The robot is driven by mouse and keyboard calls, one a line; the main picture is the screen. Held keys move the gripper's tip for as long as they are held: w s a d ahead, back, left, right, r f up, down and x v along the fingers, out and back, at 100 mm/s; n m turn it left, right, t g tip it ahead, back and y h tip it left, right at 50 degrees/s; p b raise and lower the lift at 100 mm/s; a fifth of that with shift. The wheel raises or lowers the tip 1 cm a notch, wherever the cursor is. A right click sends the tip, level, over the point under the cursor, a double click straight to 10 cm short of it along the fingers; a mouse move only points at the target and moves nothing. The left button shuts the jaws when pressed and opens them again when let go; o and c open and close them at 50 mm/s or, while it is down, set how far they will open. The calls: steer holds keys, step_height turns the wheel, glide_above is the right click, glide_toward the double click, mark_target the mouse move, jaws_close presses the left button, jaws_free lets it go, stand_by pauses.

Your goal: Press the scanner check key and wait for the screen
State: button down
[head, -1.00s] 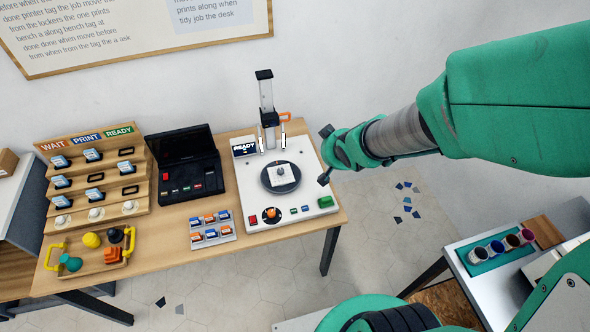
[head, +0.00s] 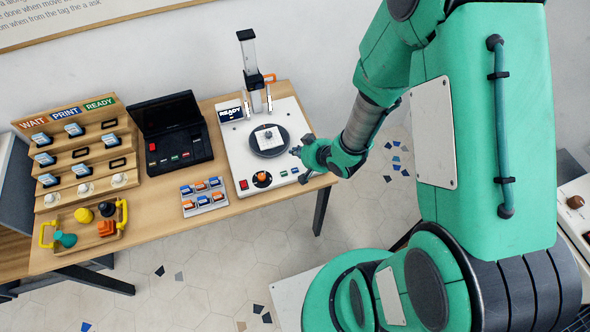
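The white scanner (head: 232,150) stands at the right end of the wooden table, with a round dark turntable (head: 284,139) and a small piece on it. Its small screen (head: 230,112) reads READY. My gripper (head: 298,152) is over the scanner's right edge, close to that corner. Its fingers are too small to tell open or shut. Contact with a key cannot be told.
A black open case (head: 176,140) stands left of the scanner.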

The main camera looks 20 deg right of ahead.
steer(key=shift+f, duration=0.2)
steer(key=b, duration=0.6)
glide_above(296, 171)
step_height(296, 171, down, 6)
steer(key=shift+r, duration=0.1)
steer(key=shift+f+b, duration=0.85)
steer(key=shift+f, duration=0.45)
steer(key=shift+f, duration=0.15)
stand_by(0.5)
steer(key=shift+f, duration=0.3)
steer(key=shift+f+b, duration=0.35)
stand_by(0.8)
steer(key=shift+r, duration=0.2)
steer(key=shift+r+p, duration=0.6)
steer(key=shift+p, duration=0.2)
steer(key=shift+r, duration=0.1)
